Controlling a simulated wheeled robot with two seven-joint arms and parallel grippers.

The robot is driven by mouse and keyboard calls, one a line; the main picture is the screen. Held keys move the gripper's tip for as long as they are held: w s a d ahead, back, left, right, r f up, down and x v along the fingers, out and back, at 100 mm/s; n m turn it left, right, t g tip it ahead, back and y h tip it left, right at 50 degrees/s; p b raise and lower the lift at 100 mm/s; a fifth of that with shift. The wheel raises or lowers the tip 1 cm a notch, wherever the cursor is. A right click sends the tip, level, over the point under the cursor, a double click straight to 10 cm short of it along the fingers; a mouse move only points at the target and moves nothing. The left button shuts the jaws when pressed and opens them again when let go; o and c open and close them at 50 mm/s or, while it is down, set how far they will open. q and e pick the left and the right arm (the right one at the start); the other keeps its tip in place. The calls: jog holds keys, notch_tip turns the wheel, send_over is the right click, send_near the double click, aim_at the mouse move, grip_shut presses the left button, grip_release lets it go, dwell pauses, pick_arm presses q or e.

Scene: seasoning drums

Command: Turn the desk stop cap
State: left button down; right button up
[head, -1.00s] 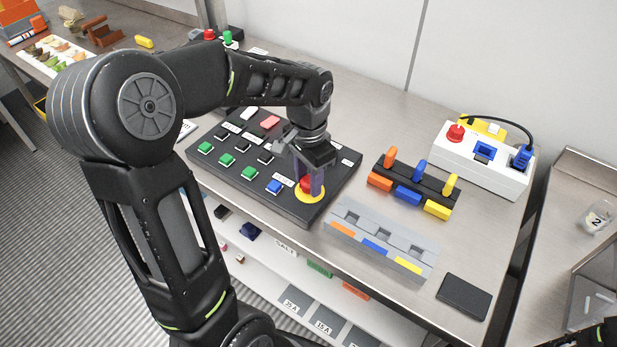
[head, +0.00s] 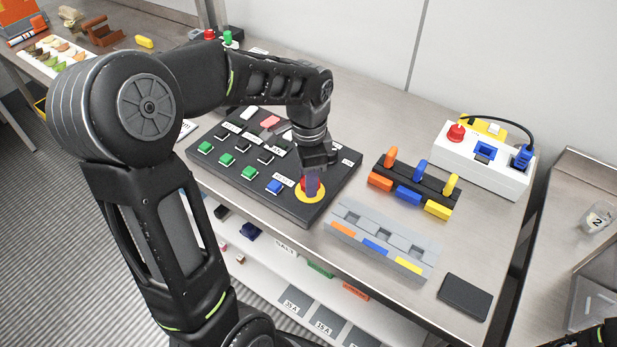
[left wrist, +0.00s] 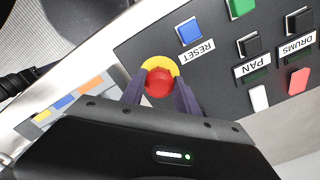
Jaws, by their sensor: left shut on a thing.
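The red stop cap sits on a yellow disc (head: 309,196) at the near right corner of the black control panel (head: 322,208). My left gripper (head: 312,190) points down over the cap and hides most of it in the head view. In the left wrist view the red cap (left wrist: 159,82) lies between the two purple fingers of my left gripper (left wrist: 160,92), which are shut on it from both sides. The yellow disc (left wrist: 163,62) shows behind the cap.
A blue RESET button (head: 274,187) is just left of the cap. A black rack with coloured handles (head: 415,190) and a grey slotted block (head: 380,240) stand to the right. A white box with a red knob (head: 484,160) is behind. A dark flat plate (head: 465,297) lies near the front.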

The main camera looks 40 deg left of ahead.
pick_arm(q)
jog(key=shift+m, duration=1.1)
jog(key=c, duration=0.9)
grip_release()
notch_tip(320, 180, up, 8)
jog(key=shift+f+b, duration=0.1)
jog(key=shift+b, duration=0.35)
jog(key=shift+f, duration=0.1)
